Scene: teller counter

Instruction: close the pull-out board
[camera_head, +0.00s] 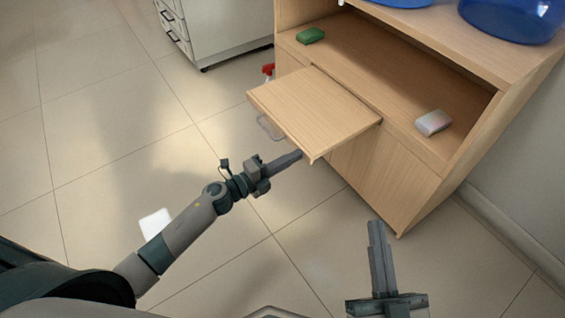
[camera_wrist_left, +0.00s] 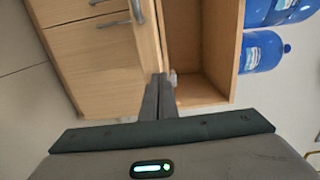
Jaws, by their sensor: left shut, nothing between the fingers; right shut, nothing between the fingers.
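The pull-out board (camera_head: 315,108) is a light wooden panel sticking out of the wooden counter, clearly extended over the floor. My left gripper (camera_head: 300,154) is shut and empty. Its tips are close to the board's front edge, by the near corner; I cannot tell whether they touch. In the left wrist view the shut fingers (camera_wrist_left: 158,78) point at the wooden counter front. My right gripper (camera_head: 376,224) is shut and empty, below and to the right of the board, in front of the counter's lower corner.
The counter shelf (camera_head: 375,83) above the board holds a green block (camera_head: 310,35) and a pale block (camera_head: 433,122). Blue bottles (camera_head: 512,15) stand on top. A clear handle (camera_head: 270,127) and a red item (camera_head: 268,69) show beside the board. A white drawer cabinet (camera_head: 225,25) stands behind.

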